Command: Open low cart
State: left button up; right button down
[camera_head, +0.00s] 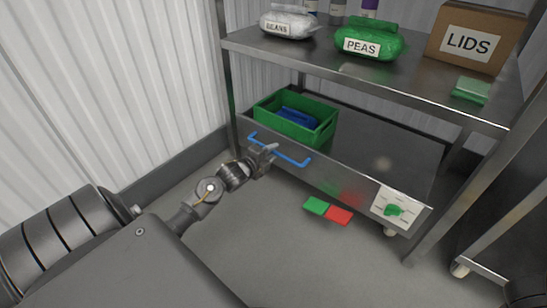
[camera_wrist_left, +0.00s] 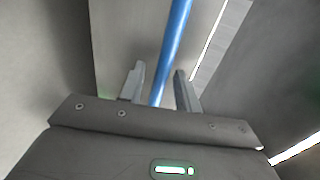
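The low cart (camera_head: 345,175) is a grey metal drawer-like tray under the steel shelf, with a blue bar handle (camera_head: 290,157) on its front. My left gripper (camera_head: 267,153) is at the left part of this handle. In the left wrist view the blue handle (camera_wrist_left: 172,50) runs between the two spread fingers of the left gripper (camera_wrist_left: 160,88). Gaps show beside the bar, so the fingers look open around it. My right gripper is not in view.
A green crate (camera_head: 325,131) with blue items stands in the cart. Above, the shelf (camera_head: 400,75) holds a BEANS bag (camera_head: 287,25), a PEAS bag (camera_head: 368,43) and a LIDS box (camera_head: 472,40). Green (camera_head: 317,206) and red (camera_head: 339,215) squares lie on the floor. A corrugated wall is at left.

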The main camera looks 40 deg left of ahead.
pick_arm(q)
jog(key=shift+w+f, duration=0.1)
jog(key=shift+w, duration=0.55)
grip_shut()
jog(key=shift+d, duration=0.1)
